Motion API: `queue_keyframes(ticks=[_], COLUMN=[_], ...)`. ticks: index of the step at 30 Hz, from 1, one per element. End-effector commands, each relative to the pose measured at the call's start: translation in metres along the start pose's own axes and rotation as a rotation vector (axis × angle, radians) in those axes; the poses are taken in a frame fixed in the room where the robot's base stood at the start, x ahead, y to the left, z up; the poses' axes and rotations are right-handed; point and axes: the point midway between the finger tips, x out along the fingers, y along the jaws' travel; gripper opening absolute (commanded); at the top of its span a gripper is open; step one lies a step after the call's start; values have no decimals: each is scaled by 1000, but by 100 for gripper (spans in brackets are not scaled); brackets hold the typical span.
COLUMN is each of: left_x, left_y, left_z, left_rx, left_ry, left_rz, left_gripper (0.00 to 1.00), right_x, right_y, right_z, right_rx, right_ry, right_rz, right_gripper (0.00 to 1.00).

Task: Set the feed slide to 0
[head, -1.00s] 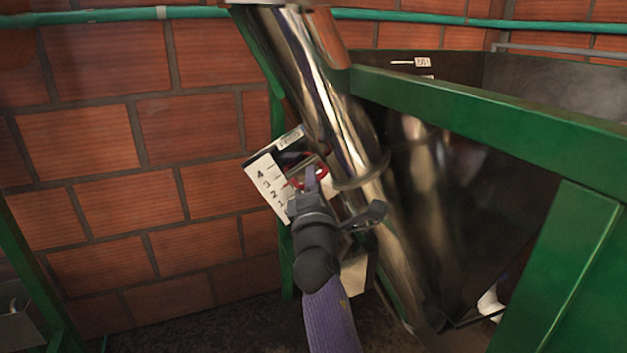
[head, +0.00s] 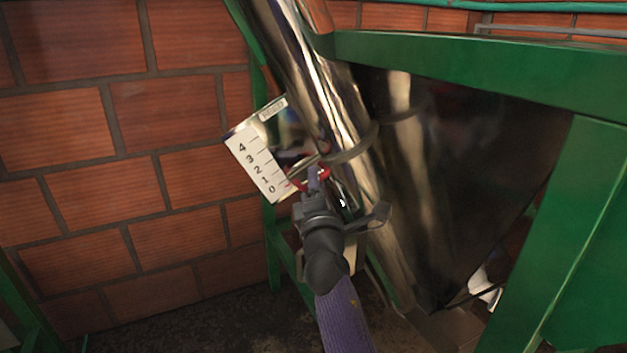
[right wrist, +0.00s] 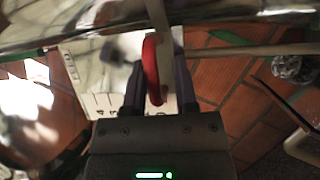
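The feed slide's white scale plate (head: 254,165), with black figures 4 down to 0, is fixed beside the slanted shiny metal tube. The slide's red handle (head: 323,173) shows at the plate's lower end, its left part close to the 0 mark. Exact alignment is hard to tell because my gripper covers part of it. My right gripper (head: 316,180) is at the handle. In the right wrist view the red handle (right wrist: 152,70) stands between the two fingers (right wrist: 159,85), which look closed on it. My left gripper is not in view.
The shiny tube (head: 300,75) runs close to the right of the gripper. A green beam (head: 480,65) and a dark hopper (head: 470,150) stand to the right. A brick wall (head: 90,130) is behind; free space lies to the left.

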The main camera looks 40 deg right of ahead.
Motion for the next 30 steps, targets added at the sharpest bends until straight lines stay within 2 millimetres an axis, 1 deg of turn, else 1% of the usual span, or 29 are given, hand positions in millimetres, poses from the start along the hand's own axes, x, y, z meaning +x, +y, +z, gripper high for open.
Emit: queue_keyframes(ticks=[1, 2, 3, 10, 13, 14, 17, 21, 24, 27, 30], left_x=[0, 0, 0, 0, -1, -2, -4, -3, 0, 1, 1], left_y=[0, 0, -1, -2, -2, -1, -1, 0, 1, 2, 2], left_z=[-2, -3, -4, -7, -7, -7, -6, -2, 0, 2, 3], left_rx=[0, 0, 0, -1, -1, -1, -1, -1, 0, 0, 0], left_ry=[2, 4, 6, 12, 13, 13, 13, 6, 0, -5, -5], left_rz=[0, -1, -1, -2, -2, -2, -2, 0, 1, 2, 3], left_gripper=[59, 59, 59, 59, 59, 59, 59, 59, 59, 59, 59], right_x=[0, 0, 0, 0, -6, -10, -30, -64, -84, -96, -100], right_y=[-1, 0, 0, 2, 2, 2, 2, -1, -2, -1, 0], right_z=[0, 0, 0, 0, 0, 0, 0, -1, -1, 0, 0], right_rx=[0, 0, 0, 1, 1, 2, 2, 2, 1, 0, 0], right_ry=[0, 0, 0, -1, 0, 0, 0, 1, 0, 0, -1], right_rz=[-1, -1, 0, 4, 4, 4, 1, -1, -1, 0, 1], right_gripper=[43, 49, 53, 53, 53, 53, 53, 53, 53, 53, 53])
